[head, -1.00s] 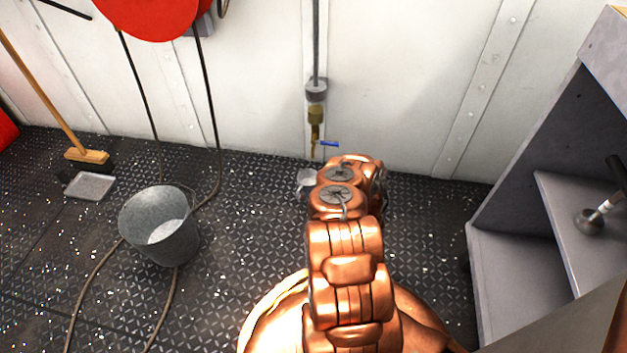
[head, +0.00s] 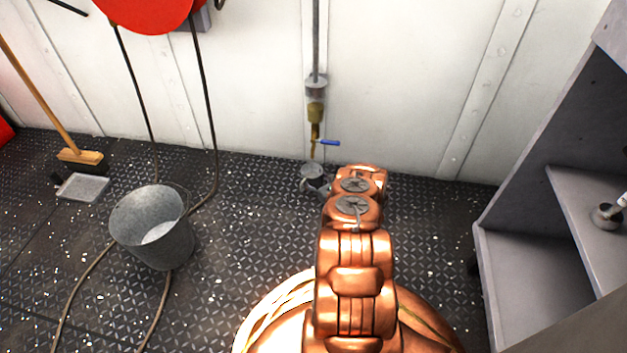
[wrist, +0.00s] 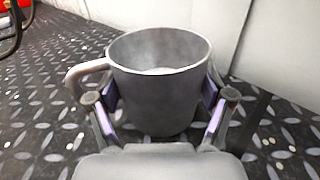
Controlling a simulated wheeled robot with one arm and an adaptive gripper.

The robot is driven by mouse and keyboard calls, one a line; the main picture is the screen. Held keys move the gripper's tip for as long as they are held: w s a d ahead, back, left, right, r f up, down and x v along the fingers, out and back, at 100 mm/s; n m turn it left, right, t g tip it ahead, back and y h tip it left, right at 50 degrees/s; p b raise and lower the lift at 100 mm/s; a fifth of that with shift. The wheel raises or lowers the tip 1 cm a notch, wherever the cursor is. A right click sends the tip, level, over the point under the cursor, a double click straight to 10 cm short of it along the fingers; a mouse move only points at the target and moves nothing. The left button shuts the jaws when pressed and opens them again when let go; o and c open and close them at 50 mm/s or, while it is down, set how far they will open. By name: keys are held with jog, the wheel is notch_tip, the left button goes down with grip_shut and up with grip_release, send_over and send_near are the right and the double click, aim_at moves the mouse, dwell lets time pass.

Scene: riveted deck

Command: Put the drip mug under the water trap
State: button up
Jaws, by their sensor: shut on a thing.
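The drip mug (head: 312,171) is a grey metal cup with a side handle. My gripper (wrist: 160,108) is shut on it, one finger on each side, and the mug is upright in the wrist view (wrist: 160,90). Its handle points left there, outside the fingers. The water trap (head: 315,112) is on the white wall, with a brass body, a blue lever and a downward outlet. In the head view the mug shows just below the outlet; I cannot tell if it is directly beneath in depth. Whether the mug touches the floor is unclear.
A metal bucket (head: 152,228) stands on the deck at left, beside a hose. A broom (head: 80,157) and dustpan (head: 84,187) are farther left. A grey shelf unit (head: 540,262) stands at right. The deck between bucket and mug is clear.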

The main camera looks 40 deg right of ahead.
jog(key=o, duration=1.1)
jog(key=shift+o, duration=0.2)
jog(key=shift+r, duration=0.1)
